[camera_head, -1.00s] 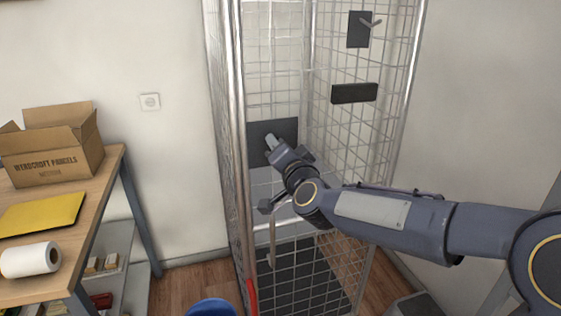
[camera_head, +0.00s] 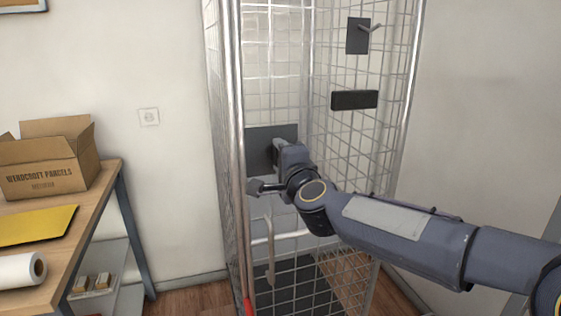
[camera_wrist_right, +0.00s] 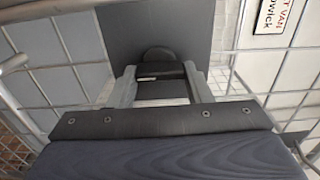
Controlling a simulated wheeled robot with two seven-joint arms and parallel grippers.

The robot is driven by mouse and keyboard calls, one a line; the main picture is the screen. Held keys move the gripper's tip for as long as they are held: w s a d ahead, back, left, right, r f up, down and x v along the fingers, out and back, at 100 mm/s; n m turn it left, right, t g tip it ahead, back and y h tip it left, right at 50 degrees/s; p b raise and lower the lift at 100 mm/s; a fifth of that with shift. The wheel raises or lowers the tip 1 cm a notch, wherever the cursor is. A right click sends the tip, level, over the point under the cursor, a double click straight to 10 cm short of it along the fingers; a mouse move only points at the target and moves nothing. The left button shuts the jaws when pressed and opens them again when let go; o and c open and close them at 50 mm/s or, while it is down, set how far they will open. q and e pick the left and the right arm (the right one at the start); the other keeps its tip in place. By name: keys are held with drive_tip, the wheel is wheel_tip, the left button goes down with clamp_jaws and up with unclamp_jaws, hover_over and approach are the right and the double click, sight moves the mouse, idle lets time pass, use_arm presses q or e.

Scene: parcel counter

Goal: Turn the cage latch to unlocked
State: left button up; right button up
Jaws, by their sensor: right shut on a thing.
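The wire cage (camera_head: 241,100) stands ahead, with a dark plate (camera_head: 262,140) on its near face. In the right wrist view the plate (camera_wrist_right: 125,30) fills the upper middle. The dark latch (camera_wrist_right: 157,54) with a rounded top is in front of it. My right gripper (camera_wrist_right: 160,82) has its two grey fingers on either side of the latch's dark part, shut on it. In the head view the right gripper (camera_head: 280,146) reaches the plate, and its wrist hides the latch. Which way the latch is turned is unclear. My left gripper is in neither view.
Higher on the cage are a dark plate with a small lever (camera_head: 358,36) and a dark bar (camera_head: 354,99). A pale upright handle (camera_head: 269,250) hangs below my wrist. A table (camera_head: 98,190) with an open carton (camera_head: 45,165) stands left. A sign (camera_wrist_right: 282,17) shows upper right in the wrist view.

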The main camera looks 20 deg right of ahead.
idle(0.5)
drive_tip(key=o, duration=1)
drive_tip(key=s, duration=0.7)
drive_tip(key=shift+s+d, duration=0.15)
drive_tip(key=shift+s, duration=0.25)
